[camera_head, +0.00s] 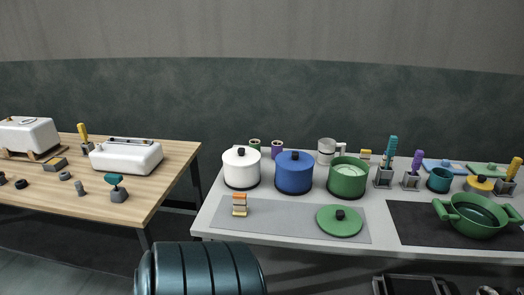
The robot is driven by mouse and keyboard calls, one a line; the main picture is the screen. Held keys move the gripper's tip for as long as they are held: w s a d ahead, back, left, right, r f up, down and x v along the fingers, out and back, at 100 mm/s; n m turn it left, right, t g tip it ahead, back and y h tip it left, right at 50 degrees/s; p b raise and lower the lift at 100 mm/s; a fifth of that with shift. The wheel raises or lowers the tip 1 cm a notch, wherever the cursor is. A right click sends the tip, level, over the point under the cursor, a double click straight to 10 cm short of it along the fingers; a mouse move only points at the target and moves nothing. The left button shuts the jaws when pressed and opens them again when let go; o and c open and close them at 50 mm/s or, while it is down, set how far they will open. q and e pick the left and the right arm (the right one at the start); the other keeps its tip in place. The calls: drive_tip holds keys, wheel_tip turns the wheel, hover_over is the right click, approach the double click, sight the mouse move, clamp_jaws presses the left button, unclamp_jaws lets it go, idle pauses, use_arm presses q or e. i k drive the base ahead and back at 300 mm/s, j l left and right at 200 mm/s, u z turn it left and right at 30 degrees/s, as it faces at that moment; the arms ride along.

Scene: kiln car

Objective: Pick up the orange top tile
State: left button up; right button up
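A small stack of tiles (239,206) stands on the grey mat at the left front of the light table. The orange top tile (239,196) lies uppermost on it, with pale and orange-brown layers below. The stack is small in the picture, so its exact layers are hard to tell. Neither of my grippers shows in the head view.
The grey mat (285,228) is bare between the stack and a green lid (339,221). White (241,170), blue (294,175) and green (347,179) pots stand behind. A wooden table (180,160) is to the left. A dark ribbed, rounded thing (200,270) is in front.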

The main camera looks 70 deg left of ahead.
sight(240, 207)
drive_tip(key=u, duration=2.45)
drive_tip(key=z, duration=1.65)
drive_tip(key=u, duration=1.2)
